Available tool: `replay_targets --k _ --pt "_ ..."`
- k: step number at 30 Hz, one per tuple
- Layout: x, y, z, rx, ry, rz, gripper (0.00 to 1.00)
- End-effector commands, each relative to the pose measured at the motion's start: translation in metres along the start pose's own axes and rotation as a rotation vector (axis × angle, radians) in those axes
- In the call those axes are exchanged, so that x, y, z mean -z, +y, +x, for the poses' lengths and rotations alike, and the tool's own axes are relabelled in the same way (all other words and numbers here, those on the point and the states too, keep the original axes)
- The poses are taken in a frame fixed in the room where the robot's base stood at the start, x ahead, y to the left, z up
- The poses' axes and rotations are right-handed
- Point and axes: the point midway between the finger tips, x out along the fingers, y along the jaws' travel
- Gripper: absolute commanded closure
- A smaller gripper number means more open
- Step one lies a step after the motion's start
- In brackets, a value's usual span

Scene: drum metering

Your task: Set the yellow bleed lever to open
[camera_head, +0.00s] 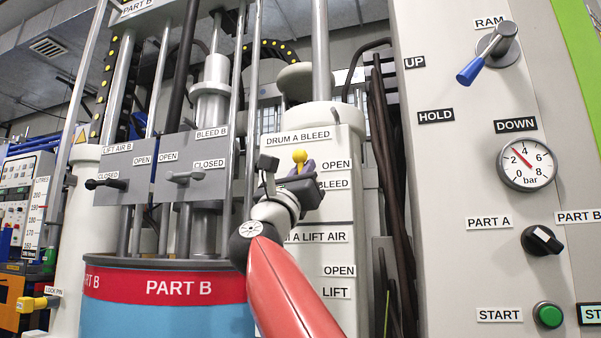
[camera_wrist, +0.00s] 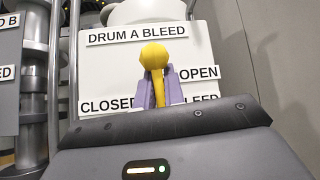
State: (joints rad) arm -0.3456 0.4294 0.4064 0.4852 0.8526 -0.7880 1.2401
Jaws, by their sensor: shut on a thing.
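The yellow bleed lever (camera_head: 299,156) is on the white panel (camera_head: 338,208) headed DRUM A BLEED. In the wrist view the round yellow knob of the lever (camera_wrist: 154,56) is at the top, and its stem runs down between my purple fingers. My gripper (camera_head: 301,166) is shut on the lever; its fingers also show in the wrist view (camera_wrist: 157,82). The OPEN label (camera_wrist: 198,73) is right of the lever and the CLOSED label (camera_wrist: 108,106) is at its lower left. The lever's pivot is hidden behind my gripper.
A grey panel (camera_head: 183,143) with two other levers stands left of my arm above the red and blue PART B drum (camera_head: 165,310). A wide panel at right has a blue-handled RAM lever (camera_head: 484,57) and a pressure gauge (camera_head: 526,163). Dark hoses hang between the panels.

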Motion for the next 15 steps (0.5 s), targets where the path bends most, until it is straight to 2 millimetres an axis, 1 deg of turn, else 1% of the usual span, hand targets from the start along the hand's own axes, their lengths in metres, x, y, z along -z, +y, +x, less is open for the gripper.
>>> replay_targets --k 1,15 --pt "-0.0137 -0.0036 0.0014 0.006 -0.013 0.024 1.00" --pt "-0.0130 -0.0077 0.0018 0.046 -0.003 0.060 1.00"
